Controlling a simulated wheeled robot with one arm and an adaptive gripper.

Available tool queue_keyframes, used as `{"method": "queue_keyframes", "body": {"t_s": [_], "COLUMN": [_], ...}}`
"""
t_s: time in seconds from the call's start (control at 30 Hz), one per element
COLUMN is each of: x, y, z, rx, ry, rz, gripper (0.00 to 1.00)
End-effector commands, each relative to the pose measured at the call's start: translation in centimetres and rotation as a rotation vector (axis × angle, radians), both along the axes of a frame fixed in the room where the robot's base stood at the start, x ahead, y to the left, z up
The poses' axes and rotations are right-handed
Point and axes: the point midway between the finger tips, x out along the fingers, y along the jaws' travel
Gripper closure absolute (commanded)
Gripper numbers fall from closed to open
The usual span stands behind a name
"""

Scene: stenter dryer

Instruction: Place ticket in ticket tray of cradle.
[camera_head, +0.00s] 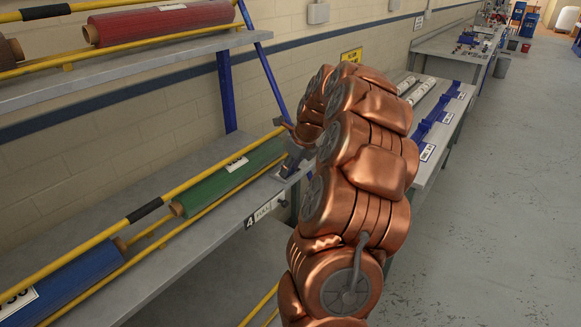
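My copper-coloured arm fills the middle of the view and hides much of what lies behind it. My gripper (290,150) shows only in part at the arm's left edge, over the end of the lower shelf; its fingers are too small and covered to tell if they are open or holding anything. A small white ticket (236,163) lies on the green roll (225,184), left of the gripper. Blue cradles (436,121) stand on the bench right of my arm, with white tickets at their front, one being the nearest ticket (427,152). I cannot tell which tray is meant.
The lower shelf (185,268) also bears a blue roll (62,290) between yellow bars. An upper shelf (120,68) holds a red roll (160,20). A sign (264,213) marked 4 is on the shelf's front edge. The grey floor (500,220) at right is clear.

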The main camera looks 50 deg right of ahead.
Motion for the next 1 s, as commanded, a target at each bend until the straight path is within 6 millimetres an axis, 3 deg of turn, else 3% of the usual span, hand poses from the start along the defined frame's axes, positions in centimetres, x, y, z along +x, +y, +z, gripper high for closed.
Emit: {"method": "queue_keyframes", "body": {"t_s": [0.43,1.0], "x": [-0.2,-3.8], "y": [-0.1,-0.4], "z": [0.9,9.6], "rx": [-0.003,-0.002], "ry": [-0.002,0.0], "rz": [-0.001,-0.001], "gripper": [0.57,0.57]}}
